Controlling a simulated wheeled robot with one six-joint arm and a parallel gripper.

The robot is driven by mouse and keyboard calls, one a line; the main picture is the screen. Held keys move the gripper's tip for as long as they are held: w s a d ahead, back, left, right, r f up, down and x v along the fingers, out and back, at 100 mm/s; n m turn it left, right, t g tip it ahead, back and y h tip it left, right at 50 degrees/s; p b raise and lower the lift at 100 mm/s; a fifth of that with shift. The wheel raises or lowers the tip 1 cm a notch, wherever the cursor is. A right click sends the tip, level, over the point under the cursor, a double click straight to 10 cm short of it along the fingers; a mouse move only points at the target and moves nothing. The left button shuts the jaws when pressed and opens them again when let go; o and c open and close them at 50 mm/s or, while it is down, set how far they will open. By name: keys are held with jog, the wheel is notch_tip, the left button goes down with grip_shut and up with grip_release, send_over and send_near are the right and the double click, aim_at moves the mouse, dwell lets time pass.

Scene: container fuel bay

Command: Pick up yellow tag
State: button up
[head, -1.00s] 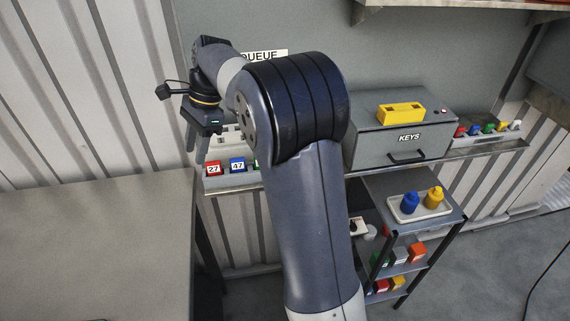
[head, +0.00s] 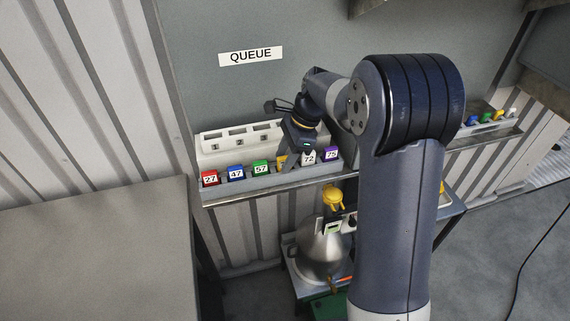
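The yellow tag (head: 281,161) stands in the queue rack (head: 225,186), between the green tag marked 57 (head: 260,168) and the white tag marked 72 (head: 308,157). Only a small part of it shows beside my gripper finger. My gripper (head: 290,164) points down at the rack, right at or just in front of the yellow tag. Whether the fingers touch it or are closed around it I cannot tell.
A red tag 27 (head: 210,178), a blue tag 47 (head: 235,172) and a purple tag 75 (head: 331,154) share the rack. The QUEUE sign (head: 251,56) is on the wall above. A metal vessel (head: 322,252) stands below; a grey table (head: 95,255) is at left.

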jog(key=shift+a+f, duration=0.1)
jog(key=shift+f, duration=0.1)
jog(key=shift+c, duration=0.6)
grip_shut()
jog(key=shift+r, duration=0.1)
